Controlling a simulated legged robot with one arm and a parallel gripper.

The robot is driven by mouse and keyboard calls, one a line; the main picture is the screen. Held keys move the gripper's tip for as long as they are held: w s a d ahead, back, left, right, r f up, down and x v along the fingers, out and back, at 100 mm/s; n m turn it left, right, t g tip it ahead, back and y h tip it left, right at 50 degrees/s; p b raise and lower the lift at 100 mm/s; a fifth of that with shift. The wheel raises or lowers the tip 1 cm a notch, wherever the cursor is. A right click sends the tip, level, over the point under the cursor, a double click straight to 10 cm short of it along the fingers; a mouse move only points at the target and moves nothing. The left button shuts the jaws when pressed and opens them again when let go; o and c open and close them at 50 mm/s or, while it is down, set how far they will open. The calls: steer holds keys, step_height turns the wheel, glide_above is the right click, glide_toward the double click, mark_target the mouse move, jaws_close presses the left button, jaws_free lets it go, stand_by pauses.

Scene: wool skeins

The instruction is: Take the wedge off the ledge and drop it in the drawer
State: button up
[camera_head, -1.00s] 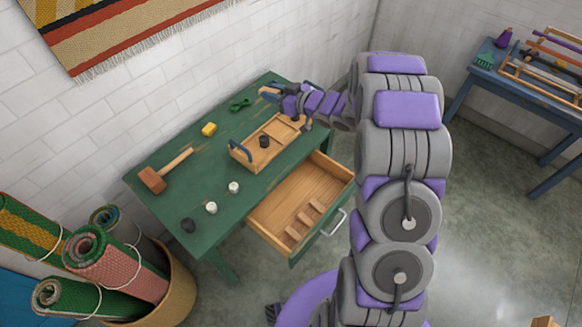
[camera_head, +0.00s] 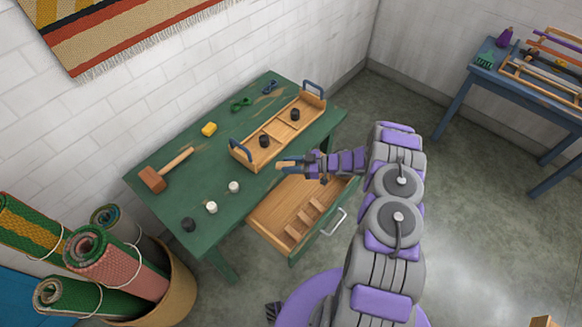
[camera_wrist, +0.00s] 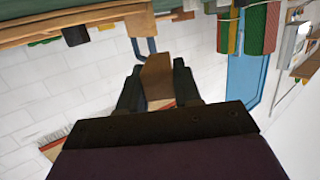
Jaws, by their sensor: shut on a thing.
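My gripper (camera_head: 293,165) is shut on a brown wooden wedge (camera_wrist: 157,76), which sits between the two dark fingers in the wrist view. In the head view the wedge (camera_head: 284,163) shows as a small tan piece at the fingertips, near the table's front edge and the back of the drawer. The drawer (camera_head: 268,219) is pulled out from the green table, open at the top. Several small wooden blocks (camera_head: 304,219) lie in it. I cannot make out the ledge for certain.
A wooden tray (camera_head: 245,161) with blue handles and dark pieces stands on the green table (camera_head: 178,208), just behind my gripper. A mallet (camera_head: 153,178), yellow block (camera_head: 209,129) and white and black pieces lie left. Rolled rugs (camera_head: 88,246) stand at the lower left.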

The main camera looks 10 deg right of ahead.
steer(key=shift+s+d+f, duration=0.15)
steer(key=shift+s+f, duration=0.2)
steer(key=shift+f, duration=0.2)
step_height(320, 180, down, 6)
steer(key=shift+r+b, duration=0.1)
steer(key=shift+b, duration=1)
steer(key=o, duration=1.1)
steer(key=p+v, duration=0.3)
steer(key=v, duration=1.4)
steer(key=shift+d, duration=0.2)
